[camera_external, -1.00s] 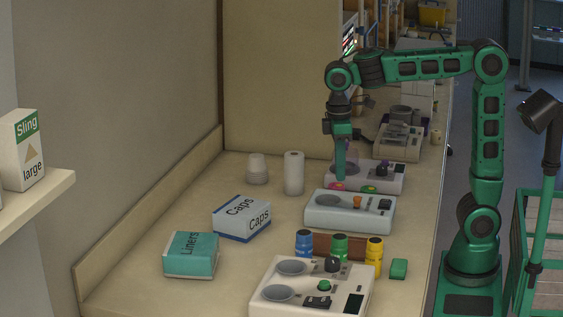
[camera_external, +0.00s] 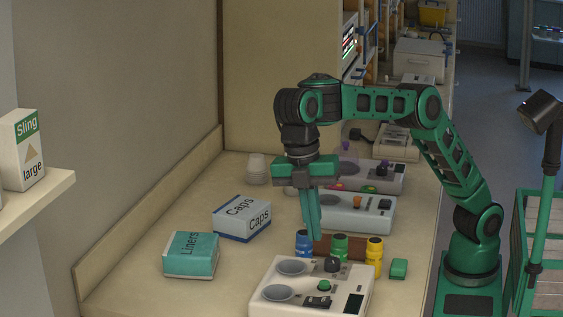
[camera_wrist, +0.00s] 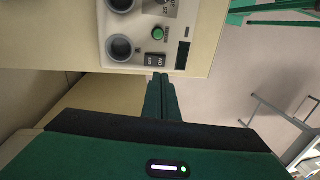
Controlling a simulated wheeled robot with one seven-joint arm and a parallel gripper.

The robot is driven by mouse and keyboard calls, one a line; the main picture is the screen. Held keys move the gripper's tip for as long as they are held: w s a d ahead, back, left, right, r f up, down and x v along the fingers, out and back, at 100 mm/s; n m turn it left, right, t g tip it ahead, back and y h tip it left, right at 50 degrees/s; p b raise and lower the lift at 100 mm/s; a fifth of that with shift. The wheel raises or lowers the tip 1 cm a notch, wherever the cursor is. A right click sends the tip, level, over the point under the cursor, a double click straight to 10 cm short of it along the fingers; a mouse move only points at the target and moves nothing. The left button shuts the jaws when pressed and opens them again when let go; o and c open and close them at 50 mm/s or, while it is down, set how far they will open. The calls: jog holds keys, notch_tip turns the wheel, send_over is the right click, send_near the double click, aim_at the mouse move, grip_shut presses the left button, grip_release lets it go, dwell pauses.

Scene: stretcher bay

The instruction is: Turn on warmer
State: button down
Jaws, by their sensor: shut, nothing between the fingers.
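A cream device with two round grey wells (camera_external: 257,297), which may be the warmer, stands at the front of the counter. It has a dark knob (camera_external: 332,265), a green button (camera_external: 324,285), and a black rocker switch (camera_external: 317,301). In the wrist view the device (camera_wrist: 90,40) shows its green button (camera_wrist: 158,33), rocker switch (camera_wrist: 155,60) and dark display (camera_wrist: 183,55). My gripper (camera_external: 315,238) is shut and empty, pointing down just behind the device. In the wrist view its fingertips (camera_wrist: 160,76) appear just below the rocker switch, apparently not touching it.
Blue (camera_external: 304,243), green (camera_external: 340,246) and yellow (camera_external: 374,257) bottles stand behind the device. A grey-white device (camera_external: 345,218) and others are farther back. Liners (camera_external: 190,256) and Caps (camera_external: 240,218) boxes sit at left. The front-left counter is clear.

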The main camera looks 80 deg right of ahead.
aim_at(325, 298)
jog(key=shift+s+a, duration=0.25)
jog(key=shift+a, duration=0.2)
jog(key=shift+f, duration=0.1)
jog(key=f, duration=0.4)
jog(key=s+f, duration=0.1)
jog(key=f, duration=0.4)
jog(key=s+f, duration=0.1)
jog(key=f, duration=0.3)
jog(key=shift+s+f, duration=0.1)
jog(key=shift+f, duration=0.2)
jog(key=shift+s+f, duration=0.15)
jog(key=shift+f, duration=0.05)
